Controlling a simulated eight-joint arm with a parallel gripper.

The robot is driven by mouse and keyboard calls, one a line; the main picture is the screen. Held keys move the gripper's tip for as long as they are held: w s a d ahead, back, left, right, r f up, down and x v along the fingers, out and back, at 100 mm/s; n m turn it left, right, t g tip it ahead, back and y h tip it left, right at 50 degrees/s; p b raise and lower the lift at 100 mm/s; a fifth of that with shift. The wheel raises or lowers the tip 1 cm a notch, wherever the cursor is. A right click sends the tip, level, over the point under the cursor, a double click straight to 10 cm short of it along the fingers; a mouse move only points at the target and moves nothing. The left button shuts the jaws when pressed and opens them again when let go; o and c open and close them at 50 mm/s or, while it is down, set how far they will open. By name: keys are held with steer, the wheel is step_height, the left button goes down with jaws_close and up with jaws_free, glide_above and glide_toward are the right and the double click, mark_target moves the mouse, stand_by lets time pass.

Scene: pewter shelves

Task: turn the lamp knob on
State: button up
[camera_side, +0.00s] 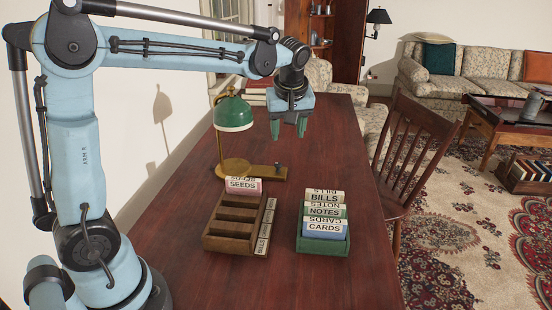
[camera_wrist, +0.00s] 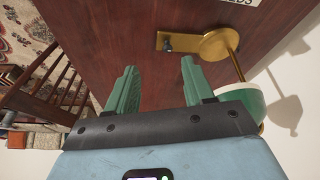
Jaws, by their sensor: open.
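The desk lamp has a green shade (camera_side: 232,113) and a brass base (camera_side: 250,171). A small dark lamp knob (camera_side: 277,166) stands at the right end of the base in the side view. In the wrist view the knob (camera_wrist: 168,46) shows at the left end of the brass base (camera_wrist: 195,41), beyond the fingertips. My gripper (camera_side: 289,128) is open and empty, with green fingers pointing down. It hangs above the desk, beside the shade and apart from the knob. In the wrist view my gripper (camera_wrist: 158,66) has its two fingers spread with a clear gap between them.
On the desk (camera_side: 345,280) stand a brown divided wooden rack (camera_side: 225,236) with a SEEDS card box (camera_side: 242,186) and a green tray (camera_side: 323,243) of labelled boxes. A wooden chair (camera_side: 410,140) stands at the right edge. The lamp shade is close to my gripper's left.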

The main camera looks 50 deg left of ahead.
mark_target(279, 164)
steer(key=w+a+f+n+g+y, duration=0.1)
steer(key=w+a+f+n+g, duration=0.15)
steer(key=w+a+n, duration=0.3)
steer(key=x, duration=0.8)
steer(key=d+x, duration=0.1)
steer(key=x, duration=0.3)
steer(key=shift+f, duration=0.45)
jaws_close()
